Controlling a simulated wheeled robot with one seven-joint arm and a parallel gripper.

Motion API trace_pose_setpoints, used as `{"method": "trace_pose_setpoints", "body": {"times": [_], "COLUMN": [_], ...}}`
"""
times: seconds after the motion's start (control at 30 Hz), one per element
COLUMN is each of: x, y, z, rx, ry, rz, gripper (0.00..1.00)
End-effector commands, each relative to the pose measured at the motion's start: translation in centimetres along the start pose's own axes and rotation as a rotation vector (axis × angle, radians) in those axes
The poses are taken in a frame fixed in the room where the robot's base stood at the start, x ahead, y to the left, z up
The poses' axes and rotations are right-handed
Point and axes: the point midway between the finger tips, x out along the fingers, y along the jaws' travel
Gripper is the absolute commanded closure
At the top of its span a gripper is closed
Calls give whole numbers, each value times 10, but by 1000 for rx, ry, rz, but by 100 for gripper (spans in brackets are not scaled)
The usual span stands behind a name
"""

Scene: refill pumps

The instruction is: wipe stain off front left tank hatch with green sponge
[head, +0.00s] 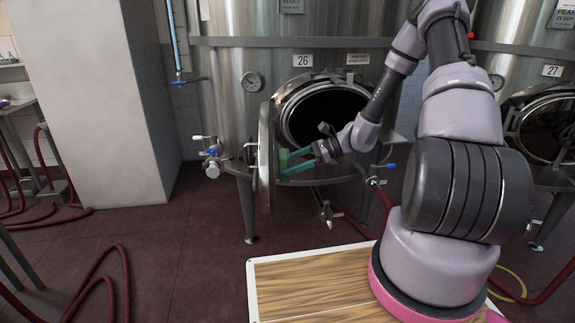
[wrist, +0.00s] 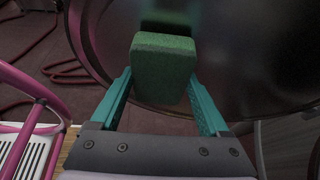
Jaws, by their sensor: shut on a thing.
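The tank numbered 26 has its round hatch door (head: 265,155) swung open, nearly edge-on in the head view. In the wrist view the hatch door (wrist: 245,60) is a dark, shiny curved surface filling the upper right. My gripper (head: 292,161) has teal fingers shut on the green sponge (head: 283,160), at the right side of the door. In the wrist view the sponge (wrist: 163,65) sits between the fingers, its far end close to the door, with a dim green reflection beyond it. I cannot tell whether it touches. No stain can be made out.
The tank's dark round opening (head: 325,115) is behind my arm. Red hoses (head: 100,275) lie on the floor at left. A second tank hatch (head: 545,125) is at right. A wooden-topped platform (head: 310,285) is in front.

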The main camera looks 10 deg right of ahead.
Motion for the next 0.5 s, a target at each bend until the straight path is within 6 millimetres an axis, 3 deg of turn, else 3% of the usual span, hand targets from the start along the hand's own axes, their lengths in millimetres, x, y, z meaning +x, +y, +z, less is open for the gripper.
{"method": "trace_pose_setpoints", "body": {"times": [0.5], "x": [-44], "y": [0], "z": [-18], "rx": [-1], "ry": [2], "rz": [-1], "gripper": [65]}}
